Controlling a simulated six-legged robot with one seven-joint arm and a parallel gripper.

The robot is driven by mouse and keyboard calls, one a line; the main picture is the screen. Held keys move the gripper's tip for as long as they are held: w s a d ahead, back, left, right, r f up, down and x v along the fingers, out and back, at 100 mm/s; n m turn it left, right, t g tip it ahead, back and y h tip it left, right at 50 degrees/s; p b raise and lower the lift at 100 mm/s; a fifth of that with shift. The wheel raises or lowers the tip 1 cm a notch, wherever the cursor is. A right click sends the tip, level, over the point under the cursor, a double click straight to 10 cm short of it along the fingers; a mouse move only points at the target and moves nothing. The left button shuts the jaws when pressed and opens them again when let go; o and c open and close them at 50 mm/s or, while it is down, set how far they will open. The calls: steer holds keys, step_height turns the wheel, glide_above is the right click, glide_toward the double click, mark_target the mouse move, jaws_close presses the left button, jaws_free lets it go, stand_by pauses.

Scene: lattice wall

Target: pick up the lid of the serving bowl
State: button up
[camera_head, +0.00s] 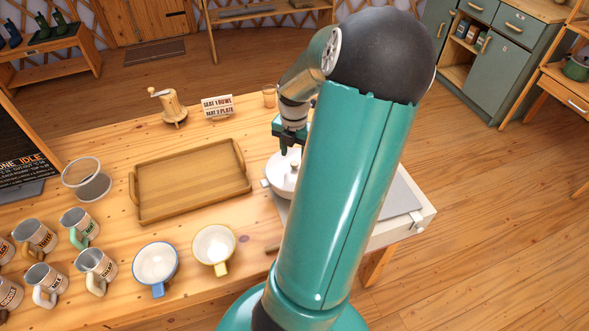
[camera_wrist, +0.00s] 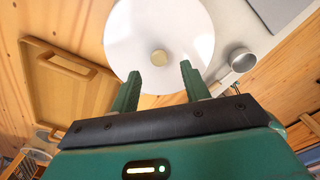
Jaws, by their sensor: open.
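The serving bowl's lid (camera_wrist: 185,35) is a white disc with a small beige knob (camera_wrist: 159,57) in the wrist view. In the head view the white lidded bowl (camera_head: 283,176) stands right of the wooden tray, partly hidden by my arm. My gripper (camera_wrist: 158,76) is open, with its two green fingers apart and the knob showing between and just beyond their tips. Nothing is between the fingers. In the head view my gripper (camera_head: 288,146) is above the lid; its fingertips are hard to make out.
A wooden tray (camera_head: 150,212) lies left of the bowl. A blue-rimmed cup (camera_head: 156,263), a yellow-rimmed cup (camera_head: 214,246) and several labelled mugs stand in front. A grinder (camera_head: 170,107) and small sign (camera_head: 218,106) stand behind. A grey plate (camera_head: 402,196) lies right of my arm.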

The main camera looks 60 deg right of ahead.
mark_target(295, 163)
steer(key=f, duration=0.4)
steer(key=shift+d+f, duration=0.2)
steer(key=shift+f, duration=0.05)
jaws_close()
steer(key=shift+r, duration=0.2)
